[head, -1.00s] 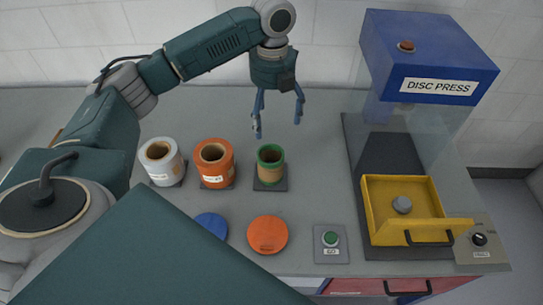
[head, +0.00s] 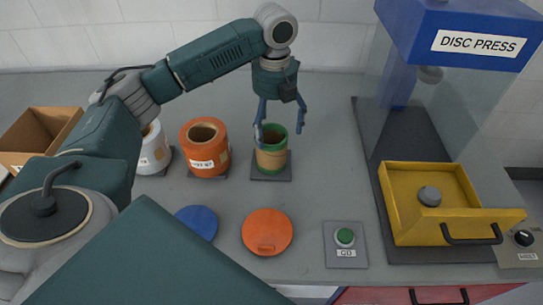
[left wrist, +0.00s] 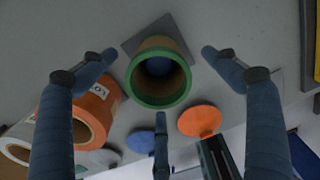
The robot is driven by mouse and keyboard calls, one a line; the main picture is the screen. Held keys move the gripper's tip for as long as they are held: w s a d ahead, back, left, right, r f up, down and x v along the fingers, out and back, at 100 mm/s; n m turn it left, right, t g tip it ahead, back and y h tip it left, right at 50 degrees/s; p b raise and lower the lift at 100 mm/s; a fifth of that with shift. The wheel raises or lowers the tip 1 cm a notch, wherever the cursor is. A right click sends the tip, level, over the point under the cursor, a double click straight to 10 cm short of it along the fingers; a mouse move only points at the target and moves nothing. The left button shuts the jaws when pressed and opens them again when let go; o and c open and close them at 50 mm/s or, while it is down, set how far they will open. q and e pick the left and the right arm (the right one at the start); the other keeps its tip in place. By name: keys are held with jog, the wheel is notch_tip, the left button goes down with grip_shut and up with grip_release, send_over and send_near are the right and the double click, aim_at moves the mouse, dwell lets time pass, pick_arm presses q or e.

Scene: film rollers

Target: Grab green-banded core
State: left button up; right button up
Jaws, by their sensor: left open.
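The green-banded core (head: 271,158) is a brown cardboard tube with a green rim, upright on a small dark square pad. In the left wrist view the core (left wrist: 160,95) shows its open end, with something blue inside or beyond it. My left gripper (head: 279,135) is open, pointing down over the core's rim. In the left wrist view the fingers of my left gripper (left wrist: 160,75) are spread around the core with gaps, and I see no contact. My right gripper is not in view.
An orange roll (head: 206,162) and a white roll (head: 151,155) stand left of the core. Blue (head: 198,221) and orange (head: 267,231) discs lie in front. A green button (head: 345,237) and the disc press's yellow drawer (head: 398,218) are to the right. A cardboard box (head: 32,138) is far left.

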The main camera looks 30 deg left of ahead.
aim_at(274, 141)
pick_arm(q)
notch_tip(274, 141, down, 6)
jog(key=shift+r, duration=0.25)
jog(key=f, duration=0.2)
jog(key=s+f+p, duration=0.1)
jog(key=f, duration=0.1)
jog(key=shift+s+a+f, duration=0.1)
jog(key=shift+a, duration=0.05)
jog(key=shift+f, duration=0.55)
jog(key=c, duration=1.7)
jog(key=shift+o, duration=0.2)
